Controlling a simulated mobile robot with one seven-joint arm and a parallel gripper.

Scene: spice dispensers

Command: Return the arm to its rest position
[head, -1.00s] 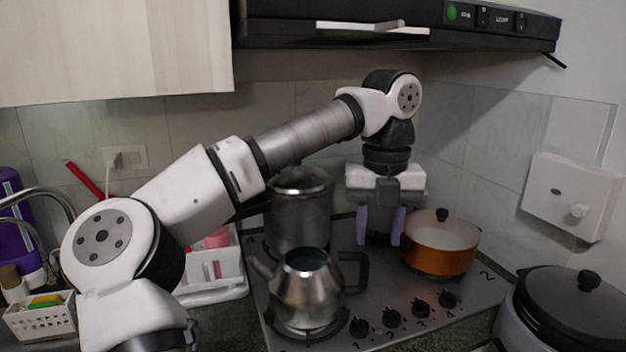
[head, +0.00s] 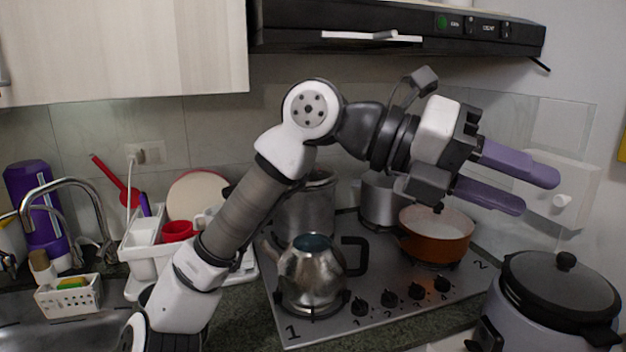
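My gripper (head: 523,191) is raised above the right side of the stove, in front of the wall. Its two purple fingers point right and slightly down. They are apart, with nothing visible between them. My arm rises from the bottom left, bends at an elbow below the range hood, and reaches right to the gripper. The gripper is above and to the right of the orange pot (head: 436,242) and does not appear to touch it.
A metal kettle (head: 312,275) and steel pots stand on the stove (head: 300,335). A rice cooker (head: 557,300) is at the lower right. The black range hood (head: 400,40) hangs overhead. A white dish rack (head: 145,255) and sink are at the left. A white wall box (head: 580,185) is behind the fingers.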

